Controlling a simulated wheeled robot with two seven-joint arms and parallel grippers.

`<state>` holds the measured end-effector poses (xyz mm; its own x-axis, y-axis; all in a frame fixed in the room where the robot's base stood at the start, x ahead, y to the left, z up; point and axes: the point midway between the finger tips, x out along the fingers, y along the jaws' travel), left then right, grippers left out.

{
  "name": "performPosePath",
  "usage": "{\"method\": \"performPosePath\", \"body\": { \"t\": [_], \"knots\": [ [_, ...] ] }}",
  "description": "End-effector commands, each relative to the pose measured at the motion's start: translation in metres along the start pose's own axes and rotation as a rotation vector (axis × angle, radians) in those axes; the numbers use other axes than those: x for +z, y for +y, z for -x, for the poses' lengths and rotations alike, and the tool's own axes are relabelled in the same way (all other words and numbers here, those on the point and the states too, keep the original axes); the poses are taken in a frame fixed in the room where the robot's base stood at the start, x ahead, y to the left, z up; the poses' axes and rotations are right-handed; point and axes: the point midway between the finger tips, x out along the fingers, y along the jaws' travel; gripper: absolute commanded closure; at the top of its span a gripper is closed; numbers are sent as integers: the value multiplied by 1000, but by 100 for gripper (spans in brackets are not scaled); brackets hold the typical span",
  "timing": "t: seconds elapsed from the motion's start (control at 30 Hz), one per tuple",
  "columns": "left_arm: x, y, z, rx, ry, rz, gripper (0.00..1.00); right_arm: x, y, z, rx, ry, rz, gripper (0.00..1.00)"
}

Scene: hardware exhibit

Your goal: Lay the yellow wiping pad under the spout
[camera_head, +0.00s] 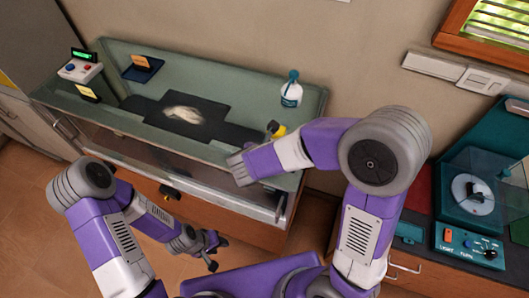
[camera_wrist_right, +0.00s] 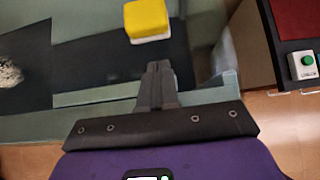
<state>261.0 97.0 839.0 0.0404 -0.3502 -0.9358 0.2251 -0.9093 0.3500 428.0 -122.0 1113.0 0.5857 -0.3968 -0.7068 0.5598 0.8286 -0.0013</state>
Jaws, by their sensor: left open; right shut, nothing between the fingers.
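The yellow wiping pad (camera_wrist_right: 147,18), with a white underside layer, lies on the dark strip of the counter in the right wrist view. A small yellow patch of it (camera_head: 279,131) shows in the head view beside my right forearm. My right gripper (camera_wrist_right: 158,70) is shut and empty, its fingertips just short of the pad in the picture; in the head view my own arm mostly hides it. My left gripper (camera_head: 211,254) is open and empty, low in front of the cabinet. A white bottle with a teal top (camera_head: 291,92) stands behind the pad. I cannot make out a separate spout.
A dark mat with a pale smear (camera_head: 184,114) lies mid-counter. A button box (camera_head: 80,68) and orange-and-blue item (camera_head: 143,66) are on the left. A teal machine (camera_head: 480,200) stands on the right bench. A raised rim edges the counter's back.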

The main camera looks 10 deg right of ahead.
Motion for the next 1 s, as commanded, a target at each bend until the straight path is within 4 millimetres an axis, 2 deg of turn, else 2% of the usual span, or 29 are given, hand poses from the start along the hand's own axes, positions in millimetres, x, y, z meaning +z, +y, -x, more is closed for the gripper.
{"method": "performPosePath", "body": {
  "t": [0.03,0.13,0.3,0.77,0.87,1.0],
  "knots": [
    [0,-1,-2,0,0,0,57,-1,-1,-11,-4,3,1,100],
    [0,1,3,0,0,0,57,14,0,-20,-2,0,-5,100],
    [0,2,6,0,0,0,57,25,0,-33,-1,1,-2,100],
    [0,2,6,0,0,0,57,29,0,-37,0,1,-1,100],
    [0,2,7,0,0,0,57,38,0,-46,-1,1,-5,100],
    [0,3,6,0,0,-1,57,62,-9,-71,-14,2,-17,100]
  ]
}}
